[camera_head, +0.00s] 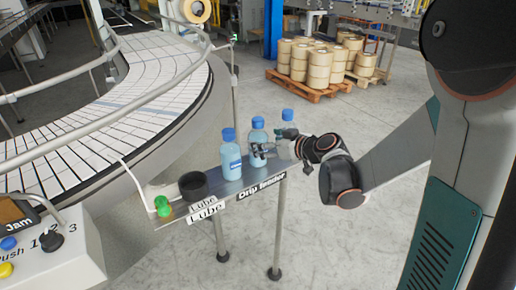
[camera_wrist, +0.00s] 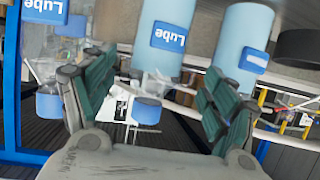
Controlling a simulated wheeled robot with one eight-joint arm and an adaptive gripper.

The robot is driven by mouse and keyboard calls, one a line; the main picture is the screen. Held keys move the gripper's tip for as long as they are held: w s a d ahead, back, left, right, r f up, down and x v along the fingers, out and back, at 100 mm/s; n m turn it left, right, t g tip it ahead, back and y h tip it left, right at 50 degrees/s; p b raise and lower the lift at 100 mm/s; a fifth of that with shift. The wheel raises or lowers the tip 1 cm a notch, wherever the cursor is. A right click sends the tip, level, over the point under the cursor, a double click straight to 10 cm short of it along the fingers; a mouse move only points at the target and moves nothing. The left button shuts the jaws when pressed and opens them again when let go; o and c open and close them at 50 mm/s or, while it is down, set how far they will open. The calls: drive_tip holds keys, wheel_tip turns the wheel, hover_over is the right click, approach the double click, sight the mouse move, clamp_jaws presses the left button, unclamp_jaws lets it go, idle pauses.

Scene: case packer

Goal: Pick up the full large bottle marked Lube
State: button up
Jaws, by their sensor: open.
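Three bottles with blue caps stand in a row on a narrow dark shelf (camera_head: 215,193): a left bottle (camera_head: 231,160), a middle bottle (camera_head: 257,135) and a right bottle (camera_head: 288,116), which my gripper partly hides. My gripper (camera_head: 270,144) reaches in from the right, with its fingers by the middle and right bottles.
A black cup (camera_head: 193,186) and a green knob (camera_head: 162,206) are at the shelf's left end. A curved conveyor (camera_head: 110,100) lies to the left, and a control box (camera_head: 60,250) at lower left. A pallet of rolls (camera_head: 310,90) stands behind. Floor is clear in front.

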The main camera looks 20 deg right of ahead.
drive_tip(key=shift+b+x, duration=0.8)
drive_tip(key=shift+x, duration=2.05)
drive_tip(key=shift+d+r, duration=0.1)
drive_tip(key=shift+d, duration=0.05)
drive_tip(key=c, duration=1.5)
